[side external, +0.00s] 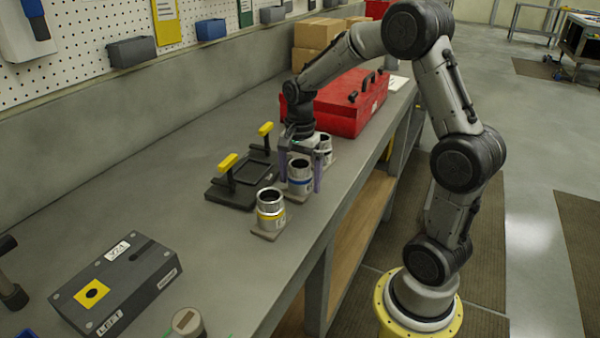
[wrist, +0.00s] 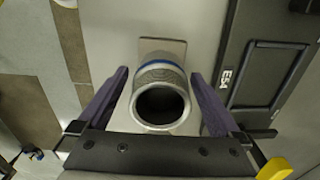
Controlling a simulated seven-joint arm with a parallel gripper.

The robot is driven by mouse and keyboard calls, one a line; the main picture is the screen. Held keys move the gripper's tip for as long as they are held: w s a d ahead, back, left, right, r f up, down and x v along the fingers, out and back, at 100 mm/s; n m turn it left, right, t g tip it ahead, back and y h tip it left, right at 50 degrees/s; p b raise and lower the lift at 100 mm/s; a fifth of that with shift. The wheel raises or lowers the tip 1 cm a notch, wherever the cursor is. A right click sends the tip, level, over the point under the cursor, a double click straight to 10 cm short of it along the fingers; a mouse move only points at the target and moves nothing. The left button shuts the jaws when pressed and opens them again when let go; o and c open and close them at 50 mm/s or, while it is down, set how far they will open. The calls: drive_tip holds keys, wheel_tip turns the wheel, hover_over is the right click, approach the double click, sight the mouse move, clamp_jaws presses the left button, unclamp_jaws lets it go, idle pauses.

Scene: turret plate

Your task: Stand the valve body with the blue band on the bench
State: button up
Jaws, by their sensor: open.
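The valve body with the blue band (side external: 300,177) is a silver cylinder standing upright on the bench (side external: 130,205), on a small flat plate. In the wrist view the blue-banded valve body (wrist: 160,95) shows its open dark mouth and part of its blue band. My gripper (side external: 303,180) is open around it, one finger on each side. In the wrist view both fingers of my gripper (wrist: 160,98) stand apart from its walls, with gaps showing. A yellow-banded valve body (side external: 270,208) stands in front. Another silver valve body (side external: 325,148) is behind, partly hidden by my gripper.
A black fixture with yellow-handled clamps (side external: 232,195) lies close to the left. A red toolbox (side external: 350,105) stands behind. A dark block with a yellow square (side external: 115,285) is at the front left. The bench between is clear; its edge is on the right.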

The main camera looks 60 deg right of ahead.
wheel_tip(320, 180, up, 12)
drive_tip(key=s+a+n+t, duration=0.5)
drive_tip(key=s+a+n, duration=0.9)
drive_tip(key=s+n, duration=0.3)
drive_tip(key=shift+f+n+t, duration=0.3)
drive_tip(key=shift+n, duration=0.2)
